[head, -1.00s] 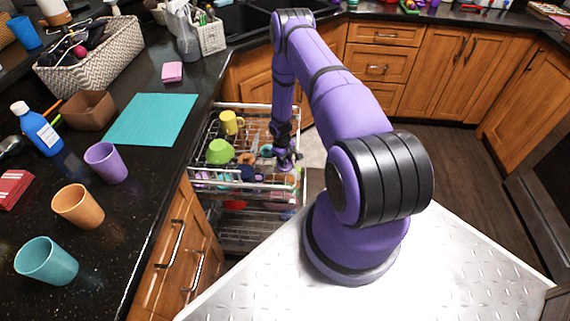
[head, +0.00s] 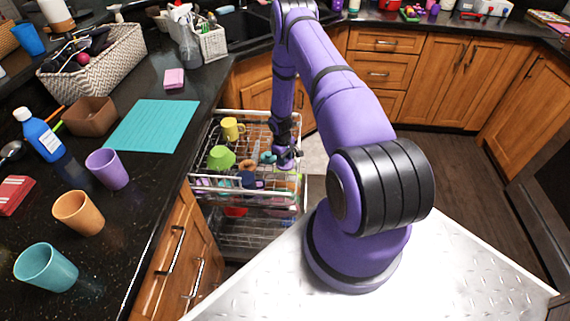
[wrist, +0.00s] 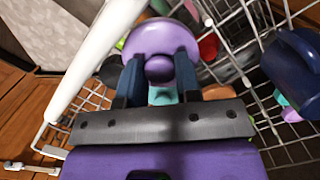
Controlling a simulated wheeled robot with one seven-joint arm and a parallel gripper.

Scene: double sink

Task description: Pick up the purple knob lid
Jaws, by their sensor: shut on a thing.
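The purple knob lid (wrist: 165,38) is between my gripper's fingers in the wrist view, with its round knob (wrist: 158,69) facing me. My gripper (wrist: 158,78) is shut on the knob, one dark blue finger on each side. In the head view my gripper (head: 287,156) is over the right part of the pulled-out dishwasher rack, and the lid is a small purple shape under it. The lid's underside is hidden.
The dishwasher rack (head: 223,194) holds a yellow mug (head: 231,129), a green bowl (head: 221,157) and other dishes. In the wrist view a white rail (wrist: 95,65) runs close left of the lid and a dark blue mug (wrist: 293,60) lies right. Cups stand on the black counter (head: 120,225).

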